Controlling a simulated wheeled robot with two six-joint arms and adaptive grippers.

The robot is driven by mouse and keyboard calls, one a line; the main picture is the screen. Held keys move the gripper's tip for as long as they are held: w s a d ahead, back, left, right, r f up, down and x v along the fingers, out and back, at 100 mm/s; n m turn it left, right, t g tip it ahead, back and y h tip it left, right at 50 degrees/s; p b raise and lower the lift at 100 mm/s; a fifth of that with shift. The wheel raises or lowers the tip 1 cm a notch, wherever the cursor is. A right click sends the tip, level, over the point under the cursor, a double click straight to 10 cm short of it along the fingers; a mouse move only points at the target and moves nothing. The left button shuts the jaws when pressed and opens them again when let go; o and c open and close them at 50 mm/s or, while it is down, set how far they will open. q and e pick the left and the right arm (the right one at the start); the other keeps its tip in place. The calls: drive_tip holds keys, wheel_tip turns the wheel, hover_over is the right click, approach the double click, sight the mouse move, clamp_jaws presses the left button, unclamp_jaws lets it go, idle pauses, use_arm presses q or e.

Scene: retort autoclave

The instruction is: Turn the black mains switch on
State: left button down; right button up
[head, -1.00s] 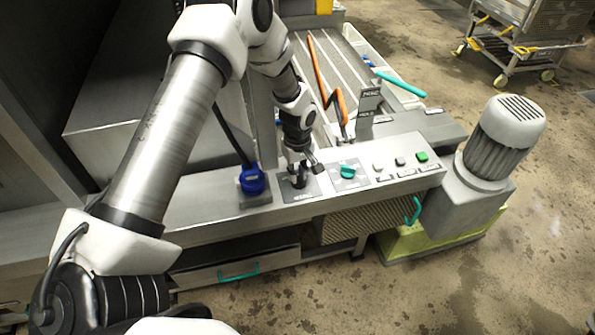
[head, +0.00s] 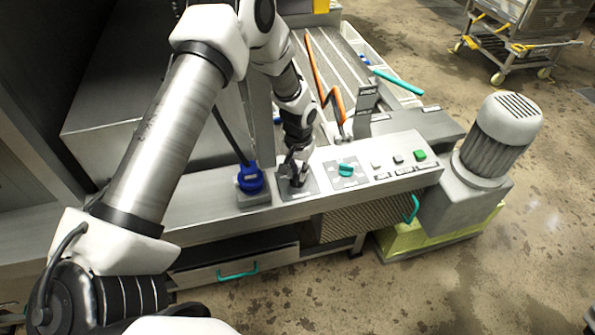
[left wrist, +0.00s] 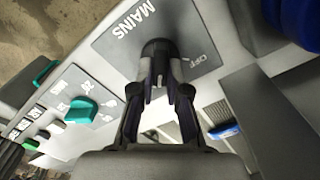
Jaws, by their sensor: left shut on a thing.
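The black mains switch (left wrist: 158,50) sits on a grey plate (left wrist: 112,40) lettered MAINS, with OFF readable at one side, in the left wrist view. My left gripper (left wrist: 160,85) is shut on the switch's handle, its two fingers on either side of it. In the head view my left gripper (head: 296,172) reaches down to the front panel (head: 225,208) and hides most of the switch. The ON lettering is hidden. My right gripper is not in view.
A blue plug (head: 250,178) with a black cable stands just left of the switch. A teal knob (head: 346,170) and several push buttons (head: 398,160) lie to its right. A grey motor (head: 497,140) stands beyond the panel's right end.

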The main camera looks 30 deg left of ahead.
use_arm(q)
drive_tip(key=shift+m, duration=0.6)
drive_tip(key=shift+w, duration=0.1)
drive_tip(key=c, duration=1.2)
unclamp_jaws()
drive_tip(key=shift+w, duration=0.1)
drive_tip(key=shift+o, duration=0.2)
wheel_tip(320, 180, up, 12)
drive_tip(key=shift+f, duration=0.1)
